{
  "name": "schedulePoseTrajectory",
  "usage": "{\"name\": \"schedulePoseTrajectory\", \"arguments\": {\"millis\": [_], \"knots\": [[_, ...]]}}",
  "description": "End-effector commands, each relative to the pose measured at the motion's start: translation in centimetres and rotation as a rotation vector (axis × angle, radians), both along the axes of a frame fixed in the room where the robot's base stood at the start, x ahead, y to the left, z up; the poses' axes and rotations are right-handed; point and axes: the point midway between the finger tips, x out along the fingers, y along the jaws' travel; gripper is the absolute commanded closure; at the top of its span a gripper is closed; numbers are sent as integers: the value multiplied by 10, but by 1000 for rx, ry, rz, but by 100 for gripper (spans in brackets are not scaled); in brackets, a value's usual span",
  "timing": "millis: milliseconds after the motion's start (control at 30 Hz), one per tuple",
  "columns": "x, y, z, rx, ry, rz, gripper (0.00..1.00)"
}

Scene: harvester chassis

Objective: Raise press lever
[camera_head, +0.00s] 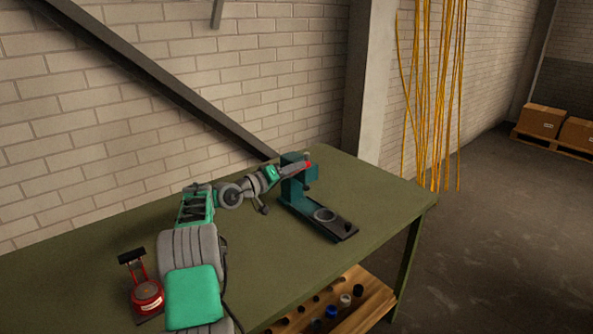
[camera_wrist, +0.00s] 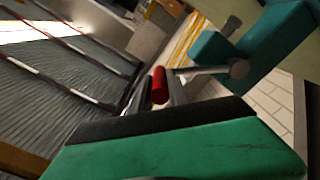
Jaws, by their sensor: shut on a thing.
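The teal press (camera_head: 297,190) stands on the green table, with its column upright and its dark base reaching toward the front right. In the wrist view the press head (camera_wrist: 262,45) is at the upper right. The press lever's grey rod (camera_wrist: 205,70) runs from a round pivot on the head to a red handle (camera_wrist: 160,85). My gripper (camera_head: 305,165) is at the top of the press. In the wrist view my gripper (camera_wrist: 163,92) is shut on the red handle, with a finger on each side. The head view shows the handle only as a small red spot.
The green table (camera_head: 100,265) carries a red device with a black T-handle (camera_head: 147,292) at the front left. A wooden shelf (camera_head: 350,312) with small parts sits below the table. A brick wall stands behind. Yellow cables (camera_head: 432,95) hang beyond the right end.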

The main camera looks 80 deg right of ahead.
Motion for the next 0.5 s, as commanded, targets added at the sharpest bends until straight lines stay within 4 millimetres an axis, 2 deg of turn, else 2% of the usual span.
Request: {"name": "schedulePoseTrajectory", "arguments": {"millis": [33, 300, 500], "knots": [[1, 0, 2, -5, -1, 2, 78], [-1, 0, 1, -2, -1, -1, 58], [-2, 0, 0, -1, 0, -2, 58]]}}
